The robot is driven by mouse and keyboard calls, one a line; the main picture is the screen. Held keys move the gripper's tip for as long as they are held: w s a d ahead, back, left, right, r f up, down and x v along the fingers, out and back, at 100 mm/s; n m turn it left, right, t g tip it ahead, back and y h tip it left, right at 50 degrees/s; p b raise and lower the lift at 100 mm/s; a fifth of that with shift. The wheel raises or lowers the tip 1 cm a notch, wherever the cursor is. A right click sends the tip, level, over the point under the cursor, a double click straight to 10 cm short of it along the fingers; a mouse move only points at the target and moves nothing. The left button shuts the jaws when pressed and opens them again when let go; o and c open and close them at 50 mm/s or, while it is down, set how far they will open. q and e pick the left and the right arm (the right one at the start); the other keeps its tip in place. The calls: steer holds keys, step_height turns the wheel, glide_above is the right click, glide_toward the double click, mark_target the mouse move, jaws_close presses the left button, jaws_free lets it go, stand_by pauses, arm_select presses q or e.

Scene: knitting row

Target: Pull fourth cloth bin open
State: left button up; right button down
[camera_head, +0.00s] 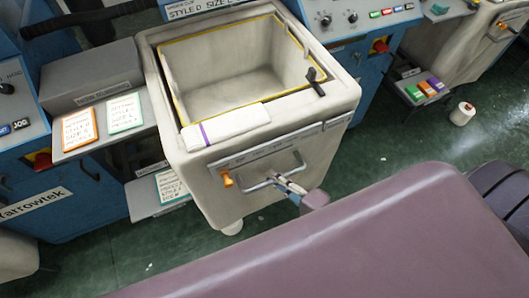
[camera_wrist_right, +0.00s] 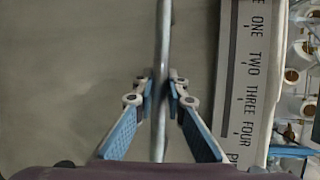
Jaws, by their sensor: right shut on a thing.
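The pale cloth bin (camera_head: 335,88) stands in the middle of the head view, open at the top, with a yellow line around its inside. It projects in front of the blue machines. A metal bar handle (camera_head: 258,186) is on its front face, and the bar also shows upright in the right wrist view (camera_wrist_right: 163,40). My right gripper (camera_head: 291,185) is at this handle. In the right wrist view its two blue-padded fingers (camera_wrist_right: 160,92) are shut on the bar from both sides. My left gripper is not in view.
A white folded cloth with a purple stripe (camera_head: 226,126) lies on the bin's front rim. An orange latch (camera_head: 226,179) is on its front. A grey box (camera_head: 92,77) and framed cards (camera_head: 125,113) stand at left.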

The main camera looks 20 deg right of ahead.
steer(key=s+p, duration=0.1)
steer(key=s, duration=1.2)
steer(key=shift+s+d, duration=0.2)
steer(key=shift+d, duration=0.05)
steer(key=c, duration=1.9)
jaws_free()
steer(key=shift+c, duration=0.2)
steer(key=v, duration=1.2)
